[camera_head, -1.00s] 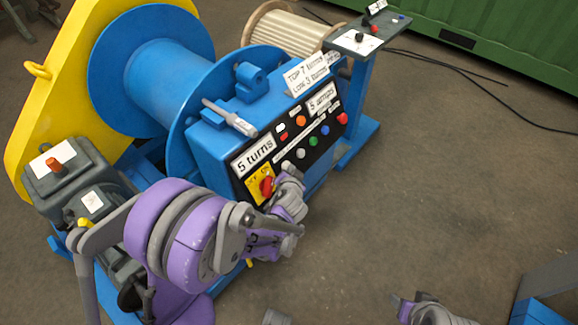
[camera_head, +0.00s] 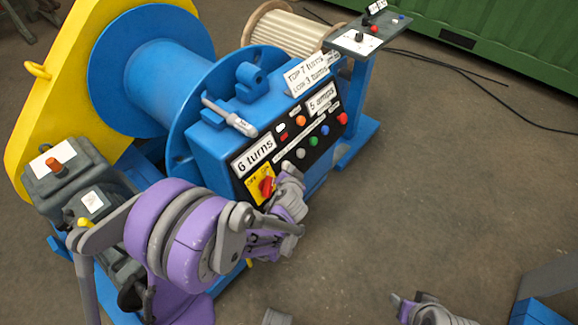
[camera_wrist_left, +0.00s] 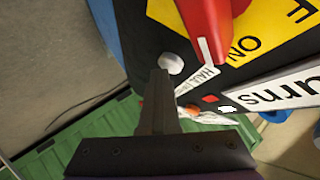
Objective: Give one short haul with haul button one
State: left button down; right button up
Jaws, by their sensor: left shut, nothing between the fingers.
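The blue winch's black control panel (camera_head: 291,167) carries a row of round buttons: white (camera_head: 301,153), green (camera_head: 313,142), blue (camera_head: 325,131) and red (camera_head: 342,118). A sign (camera_head: 254,157) reads "6 turns". A red rotary switch (camera_head: 267,186) sits on a yellow OFF/ON plate. My left gripper (camera_head: 289,172) is at the panel beside the switch, just below the white button. In the left wrist view its fingers (camera_wrist_left: 160,76) are shut and empty, their tips close to the white button (camera_wrist_left: 171,63); I cannot tell if they touch.
The blue drum (camera_head: 160,85) and yellow guard (camera_head: 45,105) stand at left. A grey lever (camera_head: 230,118) sticks out above the panel. A blue pedestal (camera_head: 355,115) stands behind. Part of my right arm (camera_head: 430,310) shows at the bottom.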

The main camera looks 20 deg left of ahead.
dwell(0.7)
pick_arm(q)
jog(key=shift+s+d+r+p, duration=0.3)
jog(key=shift+d+r, duration=0.1)
jog(key=shift+d, duration=0.35)
jog(key=shift+s+d+r+p, duration=0.3)
jog(key=shift+d+r, duration=0.1)
jog(key=shift+d, duration=0.3)
jog(key=shift+s+d+r+p, duration=0.25)
jog(key=shift+d+r, duration=0.1)
jog(key=shift+d, duration=0.35)
jog(key=shift+s+d+r+p, duration=0.2)
jog(key=shift+d+r+p, duration=0.15)
jog(key=shift+d, duration=0.35)
jog(key=s+a+r+n+g+p, duration=0.25)
jog(key=s+a+r+p, duration=0.3)
jog(key=s+r, duration=0.55)
jog(key=s+r+g+h+p, duration=0.1)
jog(key=s+r+p, duration=0.1)
jog(key=s, duration=0.5)
jog(key=s+d+r+n+g+h+p, duration=0.1)
jog(key=s+r+g+h+p, duration=0.1)
jog(key=s+r, duration=0.2)
jog(key=s, duration=0.3)
jog(key=shift+s+d, duration=0.15)
jog(key=shift+d, duration=0.05)
